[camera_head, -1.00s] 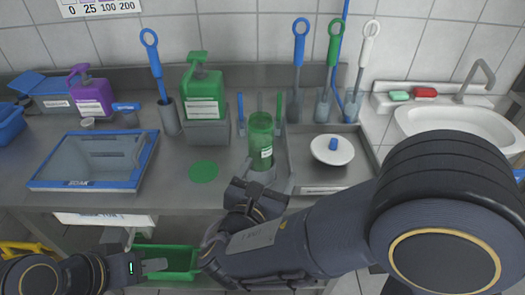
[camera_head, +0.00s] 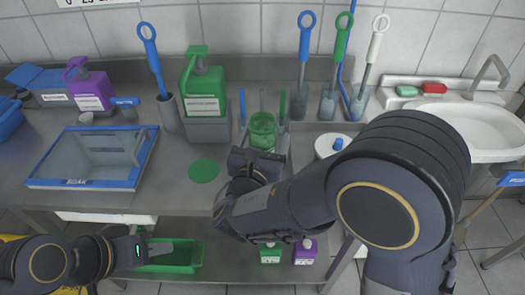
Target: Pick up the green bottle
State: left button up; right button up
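The see-through green bottle (camera_head: 263,130) stands on the steel counter in the middle of the head view, its open top facing up. My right gripper (camera_head: 262,156) is at the bottle's near side and hides its lower part. I cannot tell whether its fingers touch or close on the bottle. My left gripper (camera_head: 165,245) is low at the left, in front of the counter and close to a green bin, with nothing visible in it.
A green pump jug (camera_head: 203,92) and a blue-rimmed soak tray (camera_head: 92,158) are left of the bottle. Brushes in holders stand behind. A white lid (camera_head: 328,146) is to the right, partly hidden by my arm. Small bottles (camera_head: 270,253) sit below.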

jog(key=shift+c, duration=0.4)
jog(key=c, duration=1)
jog(key=shift+r, duration=0.1)
